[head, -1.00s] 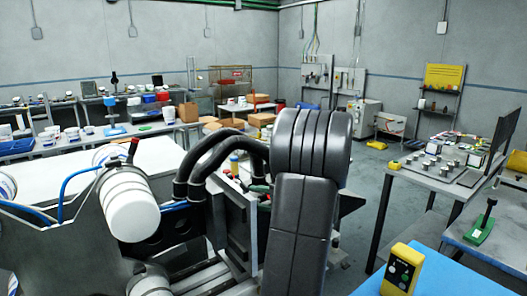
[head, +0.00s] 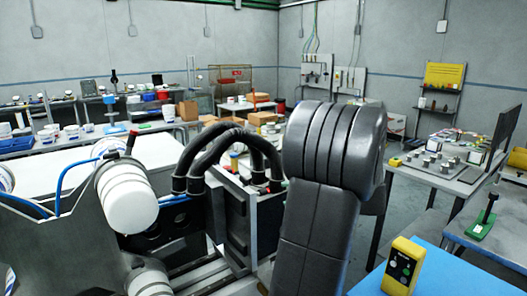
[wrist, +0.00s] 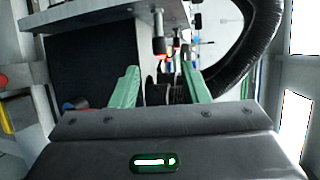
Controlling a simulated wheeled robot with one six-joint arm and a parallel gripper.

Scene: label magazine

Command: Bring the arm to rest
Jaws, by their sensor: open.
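My gripper (wrist: 161,85) shows in the wrist view with its two green fingers spread apart. It is open, and nothing is held between the fingers. Beyond the fingers are a dark ribbed part (wrist: 165,92) and a black corrugated hose (wrist: 248,45); I cannot tell how far away they are. In the head view the gripper is hidden, and only my dark arm links show in the middle.
A yellow control box (head: 403,266) stands on a blue surface (head: 450,272) at the lower right. A grey table (head: 425,174) with metal parts stands at the right. Benches with tubs (head: 168,113) line the back left. Floor shows between them.

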